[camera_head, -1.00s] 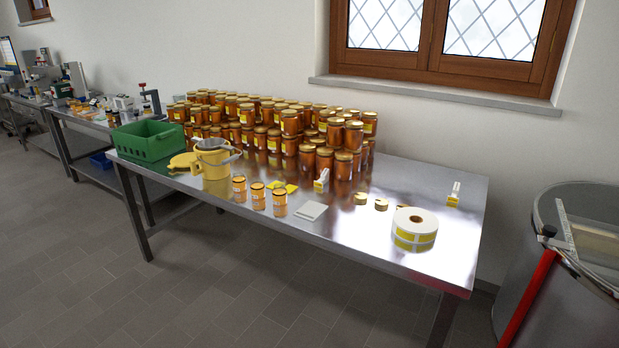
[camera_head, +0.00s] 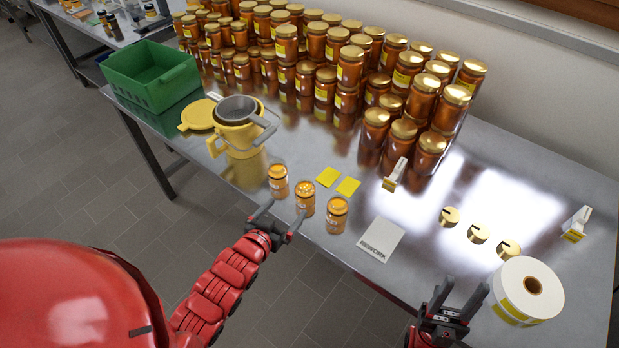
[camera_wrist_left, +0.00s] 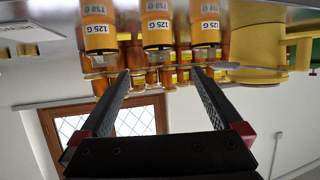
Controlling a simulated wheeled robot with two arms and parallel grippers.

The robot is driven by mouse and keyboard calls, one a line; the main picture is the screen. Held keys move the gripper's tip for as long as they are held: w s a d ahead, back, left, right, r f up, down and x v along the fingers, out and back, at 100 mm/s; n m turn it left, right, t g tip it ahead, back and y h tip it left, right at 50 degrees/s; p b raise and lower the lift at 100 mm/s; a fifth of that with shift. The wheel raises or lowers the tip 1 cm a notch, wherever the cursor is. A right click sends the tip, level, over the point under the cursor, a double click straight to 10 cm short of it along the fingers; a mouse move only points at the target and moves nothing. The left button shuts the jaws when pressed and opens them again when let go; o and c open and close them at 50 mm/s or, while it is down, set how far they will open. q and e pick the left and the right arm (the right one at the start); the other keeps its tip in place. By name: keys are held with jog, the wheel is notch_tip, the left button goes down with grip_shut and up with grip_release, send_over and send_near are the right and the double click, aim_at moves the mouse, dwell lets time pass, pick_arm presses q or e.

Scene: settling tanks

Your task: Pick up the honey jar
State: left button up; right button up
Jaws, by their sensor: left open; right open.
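Three small open amber honey jars stand in a row near the table's front edge: a left jar (camera_head: 278,181), a middle jar (camera_head: 305,198) and a right jar (camera_head: 337,214). My left gripper (camera_head: 279,220) is open and empty, just in front of the row, close to the middle jar. In the left wrist view the three labelled jars show beyond the open fingers (camera_wrist_left: 162,95), with the middle jar (camera_wrist_left: 156,38) between them. Many larger capped honey jars (camera_head: 375,138) are stacked behind. My right gripper (camera_head: 456,298) is open and empty at the table's front edge.
A yellow bucket (camera_head: 240,138) and a green crate (camera_head: 150,82) stand to the left. Bare steel table (camera_head: 330,150) lies behind the small jars.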

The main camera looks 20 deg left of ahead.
aim_at(302, 195)
pick_arm(q)
jog(key=b+x, duration=0.2)
jog(key=b, duration=0.1)
jog(key=f+b+x, duration=0.1)
jog(key=b+x, duration=0.1)
jog(key=b, duration=0.2)
jog(key=b+x, duration=0.3)
jog(key=shift+s+d+f, duration=0.15)
jog(key=shift+s+f, duration=0.1)
jog(key=x, duration=0.3)
jog(key=shift+w+d+r+p, duration=0.15)
jog(key=shift+w+r+p, duration=0.15)
jog(key=shift+w, duration=0.1)
jog(key=shift+w+f, duration=0.3)
jog(key=shift+w, duration=0.1)
jog(key=shift+w+d+f, duration=0.1)
jog(key=shift+w+f, duration=0.15)
jog(key=shift+w, duration=0.1)
jog(key=w+f, duration=0.1)
jog(key=w+p, duration=0.1)
jog(key=shift+w+f, duration=0.3)
jog(key=shift+f, duration=0.1)
jog(key=shift+w+f, duration=0.3)
jog(key=shift+w, duration=0.3)
